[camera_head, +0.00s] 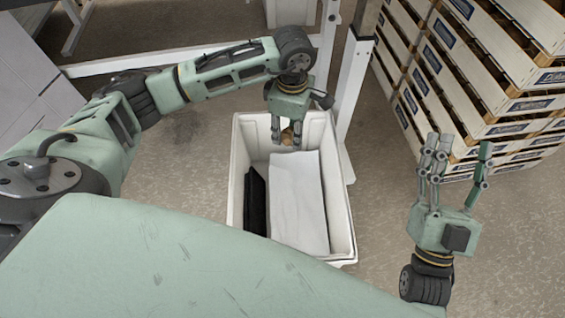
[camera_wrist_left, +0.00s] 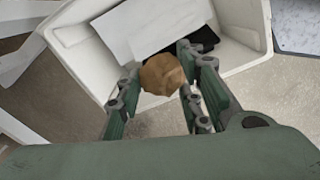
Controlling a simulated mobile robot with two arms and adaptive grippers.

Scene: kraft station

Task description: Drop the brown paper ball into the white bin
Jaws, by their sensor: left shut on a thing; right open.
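The brown paper ball (camera_wrist_left: 163,75) is between the fingers of my left gripper (camera_wrist_left: 160,90), which is shut on it. In the head view only a small part of the ball (camera_head: 287,136) shows between the fingers of my left gripper (camera_head: 286,137). The white bin (camera_head: 345,222) stands on the floor, open at the top. The left gripper points down over the bin's far end. The bin's rim and wall (camera_wrist_left: 85,62) also show beyond the ball in the wrist view. My right gripper (camera_head: 456,160) is open and empty, to the right of the bin.
A white sheet (camera_head: 298,200) and a black item (camera_head: 255,200) lie inside the bin. A white metal frame leg (camera_head: 350,90) stands close behind the bin. Stacked wooden crates (camera_head: 480,75) stand at the back right. Bare floor lies between bin and crates.

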